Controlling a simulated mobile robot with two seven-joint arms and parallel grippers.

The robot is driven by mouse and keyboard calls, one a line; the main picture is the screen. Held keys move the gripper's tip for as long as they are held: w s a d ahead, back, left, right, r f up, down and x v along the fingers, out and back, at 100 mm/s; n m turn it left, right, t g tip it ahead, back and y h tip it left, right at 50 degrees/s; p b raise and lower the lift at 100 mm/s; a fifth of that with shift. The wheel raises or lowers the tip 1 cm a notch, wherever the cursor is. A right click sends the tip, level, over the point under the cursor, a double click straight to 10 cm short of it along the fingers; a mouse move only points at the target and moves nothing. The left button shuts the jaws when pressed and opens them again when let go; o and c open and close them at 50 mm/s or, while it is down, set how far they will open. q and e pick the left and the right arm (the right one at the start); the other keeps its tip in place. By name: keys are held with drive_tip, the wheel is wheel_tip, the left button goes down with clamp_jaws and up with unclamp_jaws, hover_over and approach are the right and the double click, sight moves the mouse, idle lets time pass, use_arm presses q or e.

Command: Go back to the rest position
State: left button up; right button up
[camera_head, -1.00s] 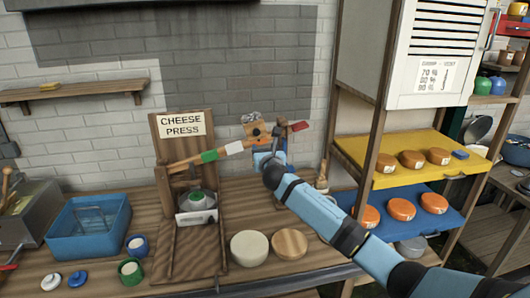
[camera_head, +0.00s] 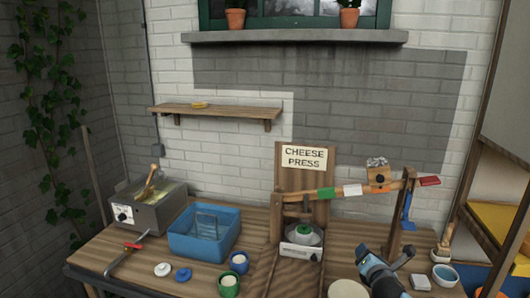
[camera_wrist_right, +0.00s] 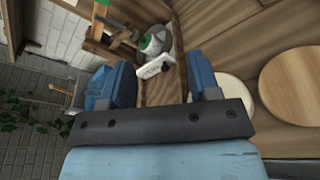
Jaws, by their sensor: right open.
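My right gripper (camera_head: 372,262) is low at the bottom right of the head view, in front of the cheese press (camera_head: 304,185) and below its lever (camera_head: 357,189). In the right wrist view the gripper (camera_wrist_right: 160,82) is open, with its two blue fingers apart and nothing between them. The lever has green and white bands, a red tip and a weight, and slants up to the right. A white mould with a green top (camera_head: 304,235) stands in the press. My left gripper is not in view.
A blue tub (camera_head: 204,250), a grey vat (camera_head: 150,213), and green and blue cups stand left of the press. A pale round (camera_head: 347,289) and a wooden round (camera_wrist_right: 290,88) lie near my right gripper. A shelf rack (camera_head: 497,220) stands at right.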

drive_tip(key=s+a+f+m+g+y, duration=0.1)
drive_tip(key=s+a+f+m+y, duration=0.1)
drive_tip(key=s+a+f+m, duration=0.5)
drive_tip(key=s+a+f+m+g+y, duration=0.2)
drive_tip(key=s+f+m, duration=0.2)
drive_tip(key=s+f, duration=0.65)
drive_tip(key=s+a+f+m, duration=0.1)
drive_tip(key=s+m, duration=0.5)
drive_tip(key=s, duration=0.5)
drive_tip(key=s+a+m+g+y, duration=0.1)
drive_tip(key=s+a+m, duration=0.1)
drive_tip(key=s+m, duration=0.5)
drive_tip(key=s, duration=0.4)
drive_tip(key=shift+s+f, duration=0.2)
drive_tip(key=shift+f, duration=0.15)
